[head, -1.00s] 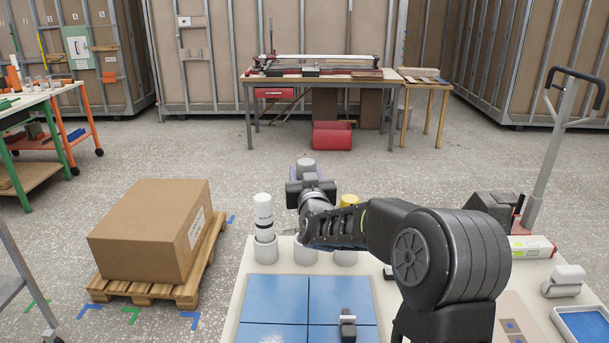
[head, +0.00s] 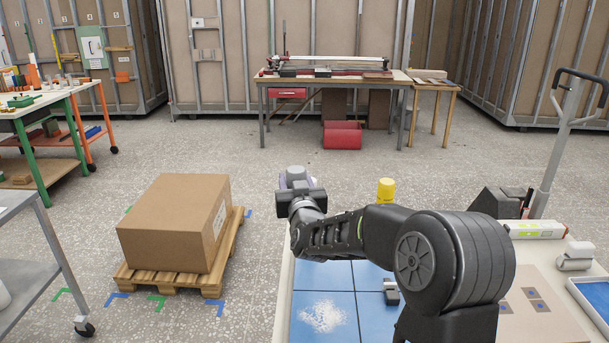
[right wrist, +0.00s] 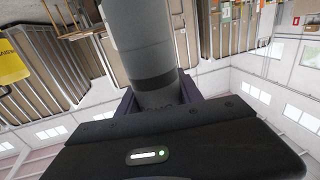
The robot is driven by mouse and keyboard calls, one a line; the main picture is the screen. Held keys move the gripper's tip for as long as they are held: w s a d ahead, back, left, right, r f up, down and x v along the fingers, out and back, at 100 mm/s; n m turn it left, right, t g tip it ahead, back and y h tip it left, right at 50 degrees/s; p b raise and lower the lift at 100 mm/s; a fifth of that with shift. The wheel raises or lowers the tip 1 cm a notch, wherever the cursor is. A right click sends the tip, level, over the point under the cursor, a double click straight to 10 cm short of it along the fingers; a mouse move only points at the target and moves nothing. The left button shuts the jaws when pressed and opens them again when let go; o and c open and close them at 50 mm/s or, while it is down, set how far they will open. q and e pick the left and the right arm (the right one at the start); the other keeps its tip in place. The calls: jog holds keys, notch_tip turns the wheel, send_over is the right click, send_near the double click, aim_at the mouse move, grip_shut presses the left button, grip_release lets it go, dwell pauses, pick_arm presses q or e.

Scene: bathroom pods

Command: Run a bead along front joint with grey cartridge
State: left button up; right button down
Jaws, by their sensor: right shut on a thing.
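My right gripper (head: 301,191) is shut on the grey cartridge (right wrist: 143,38), raised at the far left corner of the work table. In the right wrist view the cartridge has a darker band and sits between purple fingers; its far end runs out of the picture. In the head view only a small grey part (head: 296,173) shows above the gripper. I cannot tell which joint is the front one. My left gripper is not in view.
A yellow cartridge (head: 386,190) stands behind my arm. A white patch (head: 322,315) and a small dark-grey block (head: 391,291) lie on the tiles. A blue tray (head: 592,297) is at right. A cardboard box (head: 175,222) on a pallet stands left, with open floor between.

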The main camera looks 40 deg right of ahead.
jog(key=s+a+f+n+t+y, duration=0.1)
jog(key=a+f+y, duration=0.3)
jog(key=a+f, duration=0.5)
jog(key=s+a+f+n+y, duration=0.3)
jog(key=a+f, duration=0.6)
jog(key=a, duration=0.7)
jog(key=shift+s+a+f+n+t+y, duration=0.3)
jog(key=shift+s+f+n+t+y, duration=0.1)
jog(key=shift+n, duration=0.2)
